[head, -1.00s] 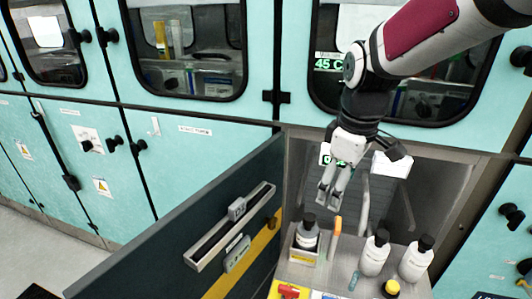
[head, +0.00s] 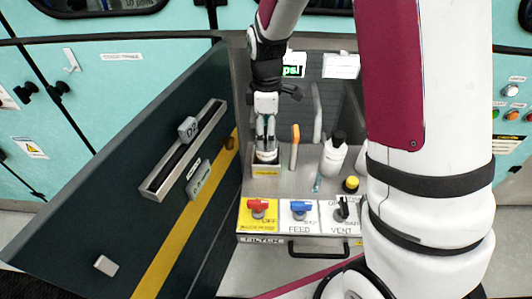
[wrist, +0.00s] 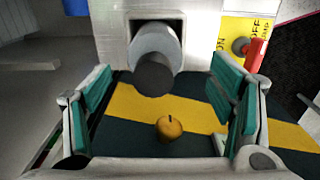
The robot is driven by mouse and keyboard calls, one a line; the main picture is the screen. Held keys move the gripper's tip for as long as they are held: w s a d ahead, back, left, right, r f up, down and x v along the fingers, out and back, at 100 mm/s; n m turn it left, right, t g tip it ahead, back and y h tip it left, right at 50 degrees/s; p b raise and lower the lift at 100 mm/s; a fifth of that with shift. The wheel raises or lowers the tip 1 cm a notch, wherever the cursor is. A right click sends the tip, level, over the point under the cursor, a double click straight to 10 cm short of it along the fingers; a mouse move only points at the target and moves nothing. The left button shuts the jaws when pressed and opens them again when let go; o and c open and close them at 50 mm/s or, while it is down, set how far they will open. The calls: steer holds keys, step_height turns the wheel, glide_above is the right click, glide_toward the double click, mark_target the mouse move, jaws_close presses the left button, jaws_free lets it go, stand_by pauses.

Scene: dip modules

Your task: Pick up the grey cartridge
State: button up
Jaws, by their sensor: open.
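The grey cartridge (head: 267,155) is bottle-shaped and stands in a small square holder (head: 266,171) with a yellow label at the left of the steel shelf. In the wrist view the cartridge (wrist: 155,45) shows as a pale grey cylinder with a dark cap, seated in the holder's recess. My gripper (head: 265,138) is directly above the cartridge in the head view, pointing down, and partly hides its top. In the wrist view my gripper (wrist: 163,75) is open, with a teal-padded finger on each side of the cap and a visible gap to both.
A dark open door (head: 150,180) stands left of the shelf.

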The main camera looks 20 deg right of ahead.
steer(key=shift+w+d+f+b, duration=0.1)
steer(key=shift+w+f+b, duration=0.05)
steer(key=shift+f, duration=1.3)
steer(key=shift+w+f+b, duration=0.15)
steer(key=shift+f, duration=1.3)
steer(key=shift+c, duration=0.6)
steer(key=c, duration=1.4)
